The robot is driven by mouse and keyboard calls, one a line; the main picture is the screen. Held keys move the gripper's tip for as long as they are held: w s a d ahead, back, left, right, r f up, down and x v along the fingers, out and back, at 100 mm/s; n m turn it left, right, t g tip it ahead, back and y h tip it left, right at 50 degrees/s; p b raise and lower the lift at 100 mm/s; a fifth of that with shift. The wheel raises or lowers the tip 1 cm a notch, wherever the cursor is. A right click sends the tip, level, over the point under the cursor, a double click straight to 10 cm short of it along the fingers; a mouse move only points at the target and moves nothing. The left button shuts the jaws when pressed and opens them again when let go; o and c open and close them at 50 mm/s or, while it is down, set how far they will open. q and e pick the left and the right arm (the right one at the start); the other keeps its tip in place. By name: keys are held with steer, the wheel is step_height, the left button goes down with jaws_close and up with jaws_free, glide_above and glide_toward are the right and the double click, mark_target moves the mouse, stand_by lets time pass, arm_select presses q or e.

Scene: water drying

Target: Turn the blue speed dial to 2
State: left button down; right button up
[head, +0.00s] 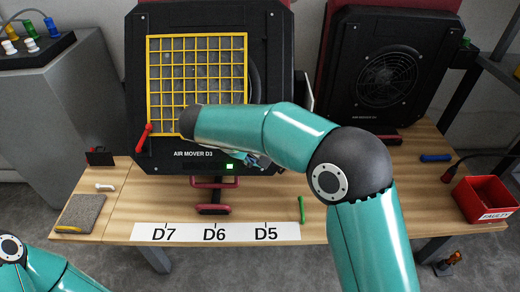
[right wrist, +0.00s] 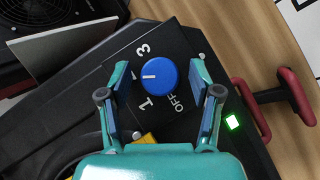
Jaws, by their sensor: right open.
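The blue speed dial (right wrist: 158,74) is on a black panel (right wrist: 181,52) in the right wrist view. Its white pointer line points left in the picture, between the printed 1 and 3. The label between them is mostly hidden by a finger. OFF is printed below right of the dial. My right gripper (right wrist: 160,90) is open, its fingers on either side of the dial with gaps visible. In the head view my right gripper (head: 256,159) is partly hidden by its arm at the air mover D3 (head: 146,100), and the dial is hidden. My left gripper is out of view.
A green light (head: 229,166) glows on the air mover. A yellow grille (head: 246,70) covers its front. A second air mover (head: 345,100) stands at right. A red bin (head: 484,199), green stick (head: 302,210) and grey pad (head: 80,213) lie on the wooden table (head: 350,180).

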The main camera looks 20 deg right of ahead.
steer(key=v, duration=1.2)
steer(key=shift+f, duration=0.1)
